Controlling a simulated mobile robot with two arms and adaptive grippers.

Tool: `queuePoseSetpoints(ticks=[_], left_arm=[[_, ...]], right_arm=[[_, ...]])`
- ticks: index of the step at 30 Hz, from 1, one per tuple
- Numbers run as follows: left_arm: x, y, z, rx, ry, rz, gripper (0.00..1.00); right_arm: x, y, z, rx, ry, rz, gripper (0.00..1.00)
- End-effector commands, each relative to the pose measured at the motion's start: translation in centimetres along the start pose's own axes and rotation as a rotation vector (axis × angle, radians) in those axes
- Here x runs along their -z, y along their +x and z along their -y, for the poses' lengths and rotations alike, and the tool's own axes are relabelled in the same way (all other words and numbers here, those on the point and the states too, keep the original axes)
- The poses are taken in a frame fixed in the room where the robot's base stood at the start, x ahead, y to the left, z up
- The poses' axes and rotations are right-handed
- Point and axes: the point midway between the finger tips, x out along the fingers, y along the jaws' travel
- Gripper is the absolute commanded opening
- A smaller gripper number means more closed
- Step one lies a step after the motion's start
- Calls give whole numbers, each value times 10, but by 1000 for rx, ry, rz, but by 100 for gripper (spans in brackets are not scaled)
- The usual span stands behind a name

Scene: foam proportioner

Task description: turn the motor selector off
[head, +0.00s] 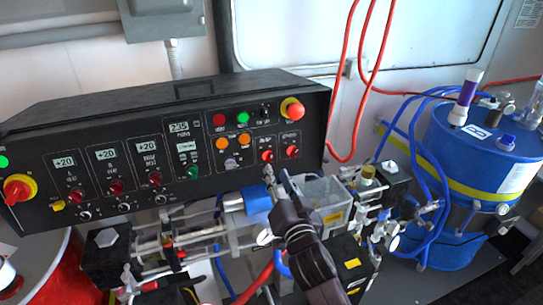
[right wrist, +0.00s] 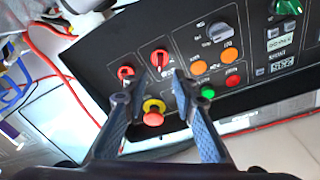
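The black control panel (head: 150,150) carries several knobs, and its labels are too small for me to tell surely which is the motor selector. Two red rotary knobs sit at its lower right, the left one (head: 266,155) and the right one (head: 291,151). They also show in the right wrist view, as one knob (right wrist: 158,57) and the other (right wrist: 125,72). A grey knob (right wrist: 217,30) is nearby. My right gripper (head: 277,174) is just below the red knobs. In the right wrist view its fingers (right wrist: 150,88) are apart and empty. My left gripper is out of view.
A red mushroom button on a yellow collar (right wrist: 153,110) shows between my right fingers. Orange buttons (right wrist: 199,67) and a green button (right wrist: 207,92) are close to the right finger. A blue drum (head: 480,150) with hoses stands right.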

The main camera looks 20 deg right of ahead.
Motion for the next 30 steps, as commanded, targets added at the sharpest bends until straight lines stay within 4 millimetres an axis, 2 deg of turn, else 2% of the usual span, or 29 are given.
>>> queuePoseSetpoints(ticks=[6, 12, 25, 30], left_arm=[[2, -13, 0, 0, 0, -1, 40], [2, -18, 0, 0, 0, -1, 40], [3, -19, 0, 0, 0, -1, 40], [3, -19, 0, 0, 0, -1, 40]], right_arm=[[3, 33, 1, 0, -2, -1, 26], [2, 54, 0, -1, -2, 0, 26], [0, 61, 0, -1, 0, 1, 26], [0, 61, 0, -1, -1, 1, 7]])
